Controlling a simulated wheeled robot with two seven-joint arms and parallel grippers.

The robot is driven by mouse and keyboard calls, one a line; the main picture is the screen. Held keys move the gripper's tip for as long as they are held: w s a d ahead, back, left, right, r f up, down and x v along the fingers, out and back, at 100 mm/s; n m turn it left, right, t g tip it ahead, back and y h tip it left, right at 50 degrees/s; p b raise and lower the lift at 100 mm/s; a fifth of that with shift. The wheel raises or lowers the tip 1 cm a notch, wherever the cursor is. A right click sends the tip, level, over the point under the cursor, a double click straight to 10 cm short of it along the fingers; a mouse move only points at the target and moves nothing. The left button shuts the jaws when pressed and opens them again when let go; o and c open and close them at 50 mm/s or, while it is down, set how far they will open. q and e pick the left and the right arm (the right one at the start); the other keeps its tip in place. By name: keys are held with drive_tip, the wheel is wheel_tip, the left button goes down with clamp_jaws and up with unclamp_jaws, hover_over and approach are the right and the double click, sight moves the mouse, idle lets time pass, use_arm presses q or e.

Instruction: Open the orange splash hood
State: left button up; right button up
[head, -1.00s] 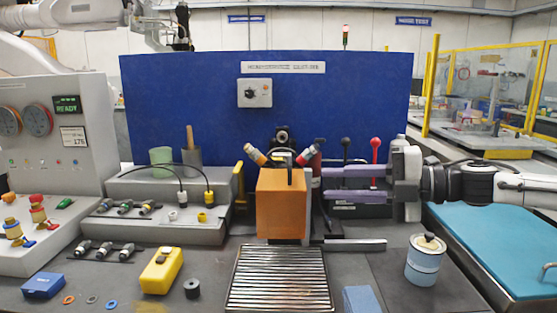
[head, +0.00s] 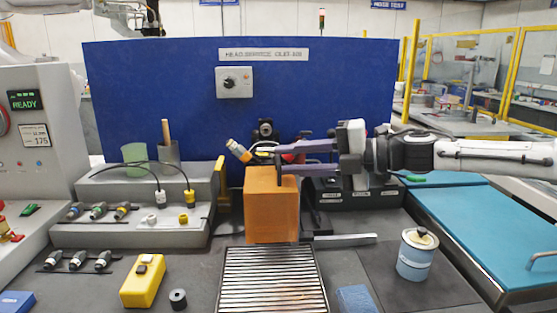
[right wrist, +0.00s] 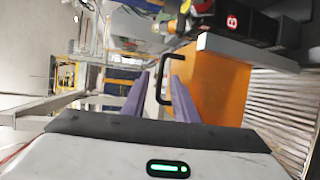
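The orange splash hood (head: 271,208) is a closed box at the back of the slatted grate. Its black handle shows in the right wrist view (right wrist: 161,75) as a bent bar on the hood's side. My right gripper (head: 281,159) is at the hood's top edge, reaching in from the right with its purple fingers apart. In the right wrist view the fingers (right wrist: 160,77) stand on either side of the handle bar, with gaps visible; firm contact cannot be told. In the head view the fingers partly hide the handle. My left gripper is not in view.
The slatted grate (head: 268,280) lies in front of the hood. A blue-white can (head: 416,257) stands right, a blue block (head: 356,299) front right, a yellow box (head: 143,281) left. A blue panel (head: 150,100) rises behind. An orange-tipped nozzle (head: 238,150) is just behind the hood.

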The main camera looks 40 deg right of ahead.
sight(279, 158)
drive_tip(key=shift+b+x, duration=0.35)
drive_tip(key=shift+x, duration=0.55)
drive_tip(key=shift+w+a+f, duration=0.15)
drive_tip(key=shift+w+a, duration=0.25)
drive_tip(key=shift+w, duration=0.15)
clamp_jaws()
idle(0.6)
